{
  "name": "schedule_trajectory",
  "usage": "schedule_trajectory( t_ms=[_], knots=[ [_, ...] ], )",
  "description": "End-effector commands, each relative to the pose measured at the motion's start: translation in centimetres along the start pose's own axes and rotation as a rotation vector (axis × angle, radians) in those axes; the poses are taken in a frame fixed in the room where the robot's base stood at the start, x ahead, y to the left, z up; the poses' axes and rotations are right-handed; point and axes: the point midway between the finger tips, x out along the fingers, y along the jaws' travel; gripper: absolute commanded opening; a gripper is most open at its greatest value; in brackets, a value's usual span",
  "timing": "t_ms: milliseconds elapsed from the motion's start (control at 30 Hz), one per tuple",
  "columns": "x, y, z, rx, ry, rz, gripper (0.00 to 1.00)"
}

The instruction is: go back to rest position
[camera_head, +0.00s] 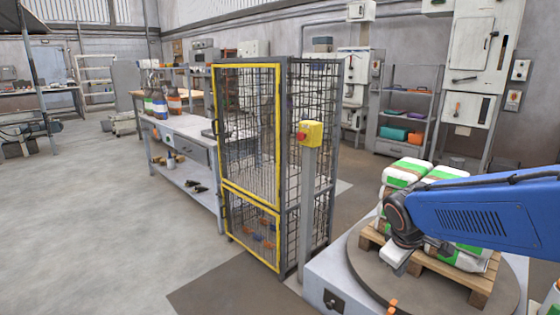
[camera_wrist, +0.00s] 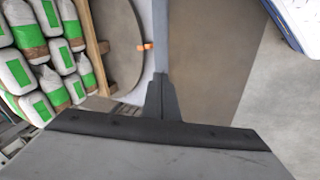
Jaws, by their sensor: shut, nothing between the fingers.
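My blue arm (camera_head: 475,215) reaches in from the right in the head view, in front of the palletised bags. My gripper (camera_head: 392,268) hangs at its end, over the near left part of the round turntable. In the wrist view, my gripper (camera_wrist: 162,80) shows as a dark narrow shape with its fingers together. Nothing is held between them. The fingertips are small in the head view, and my arm hides part of the load.
White and green bags (camera_head: 405,170) are stacked on a wooden pallet (camera_head: 425,270) on the turntable (camera_head: 362,262). A yellow-framed mesh cage (camera_head: 279,160) and a post with a red button (camera_head: 302,136) stand left of it. Open floor (camera_head: 120,230) lies further left.

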Motion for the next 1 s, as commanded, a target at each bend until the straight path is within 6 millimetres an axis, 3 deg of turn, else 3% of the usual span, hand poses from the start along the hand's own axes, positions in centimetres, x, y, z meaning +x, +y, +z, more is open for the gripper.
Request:
schedule_trajectory(
  t_ms=[300,600,800,1000],
  knots=[
    [-5.1,-3.5,6.2,0.288,0.06,-0.056,0.0],
    [-8.3,-7.9,11.0,0.532,0.117,-0.132,0.0],
    [-9.3,-10.0,12.8,0.631,0.141,-0.172,0.0],
    [-9.6,-10.6,13.2,0.659,0.148,-0.184,0.0]
  ],
)
